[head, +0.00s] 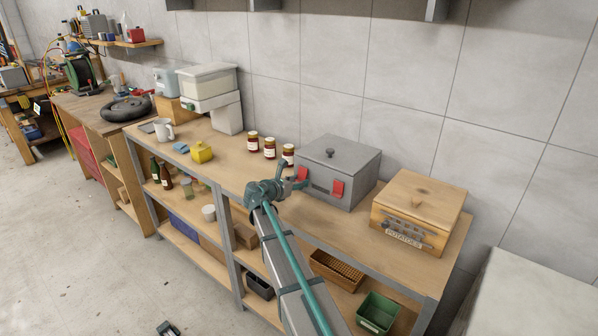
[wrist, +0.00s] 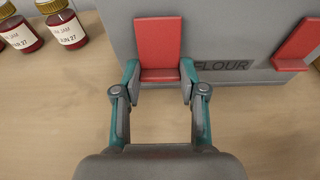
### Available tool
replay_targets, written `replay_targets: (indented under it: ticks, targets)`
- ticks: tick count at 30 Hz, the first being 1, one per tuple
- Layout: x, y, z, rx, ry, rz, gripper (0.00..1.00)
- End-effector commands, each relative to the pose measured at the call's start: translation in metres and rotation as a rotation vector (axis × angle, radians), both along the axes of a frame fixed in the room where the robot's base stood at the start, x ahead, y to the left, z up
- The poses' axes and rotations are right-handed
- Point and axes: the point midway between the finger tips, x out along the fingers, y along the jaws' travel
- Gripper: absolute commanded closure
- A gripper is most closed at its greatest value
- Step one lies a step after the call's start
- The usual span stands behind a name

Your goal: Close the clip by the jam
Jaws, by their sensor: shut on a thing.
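The grey flour box (head: 340,168) stands on the bench top with two red clips on its front. The clip by the jam (head: 303,174) is the left one; in the wrist view this left red clip (wrist: 159,45) shows a tall flat plate with a short lip at its lower end. My gripper (wrist: 160,80) is shut on this clip, one finger on each side of its lower end. In the head view my gripper (head: 294,181) reaches the box's front left. The jam jars (head: 270,148) stand left of the box.
The right red clip (head: 338,189) is on the same front. A wooden potatoes box (head: 428,205) stands right of the flour box. Bare bench top lies before the jars.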

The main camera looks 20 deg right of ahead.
Motion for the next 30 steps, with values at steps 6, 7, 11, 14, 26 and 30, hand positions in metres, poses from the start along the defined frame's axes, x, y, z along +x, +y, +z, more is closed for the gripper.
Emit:
replay_targets:
  ticks: [6, 7, 11, 14, 26, 30]
  targets:
    - [-0.003, 0.006, 0.018, 0.144, 0.072, -0.001, 0.93]
    - [-0.003, 0.007, 0.019, 0.163, 0.082, -0.001, 0.93]
    - [-0.005, 0.01, 0.022, 0.25, 0.128, -0.002, 0.93]
    - [-0.006, 0.011, 0.025, 0.32, 0.161, -0.003, 0.93]
    - [-0.007, 0.017, 0.038, 0.641, 0.323, -0.001, 0.93]
    - [-0.007, 0.018, 0.044, 0.759, 0.383, -0.001, 0.93]
